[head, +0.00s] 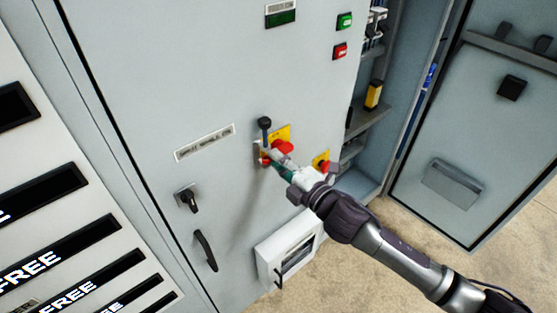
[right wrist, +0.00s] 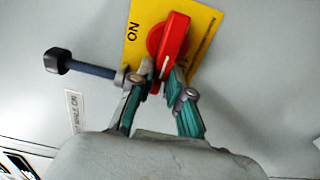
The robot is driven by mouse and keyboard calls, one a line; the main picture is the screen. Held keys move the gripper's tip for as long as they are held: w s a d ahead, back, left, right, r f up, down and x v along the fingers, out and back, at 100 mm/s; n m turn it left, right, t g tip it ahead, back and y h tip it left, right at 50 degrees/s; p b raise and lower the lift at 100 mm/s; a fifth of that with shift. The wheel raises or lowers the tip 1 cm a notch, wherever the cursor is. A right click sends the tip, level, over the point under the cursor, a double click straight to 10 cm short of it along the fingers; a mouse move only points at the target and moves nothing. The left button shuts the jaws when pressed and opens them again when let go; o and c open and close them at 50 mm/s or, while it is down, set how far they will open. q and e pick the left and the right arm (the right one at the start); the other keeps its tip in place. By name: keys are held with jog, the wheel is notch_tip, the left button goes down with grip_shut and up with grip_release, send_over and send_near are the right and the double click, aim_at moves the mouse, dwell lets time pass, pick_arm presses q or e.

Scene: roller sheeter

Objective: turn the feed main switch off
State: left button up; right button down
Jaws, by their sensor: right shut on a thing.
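The feed main switch appears to be the red rotary handle (head: 283,146) on a yellow plate on the grey cabinet door. It also shows close up in the right wrist view (right wrist: 174,38), with the word ON on the plate (right wrist: 133,35) to its left. My right gripper (head: 272,157) is at the door; in the right wrist view its fingers (right wrist: 162,78) are shut on the lower end of the red handle, one on each side. The fingers hide part of that end. The handle is slightly tilted in that view. My left gripper is not in view.
A black-knobbed lever (head: 264,123) sticks out right beside the gripper, also in the right wrist view (right wrist: 58,61). A second red switch on yellow (head: 321,164) sits to the right, by my wrist. A key lock (head: 187,197), black handle (head: 205,250) and white box (head: 290,250) are lower.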

jog(key=shift+f, duration=0.1)
jog(key=c, duration=1.1)
grip_release()
jog(key=v, duration=1.2)
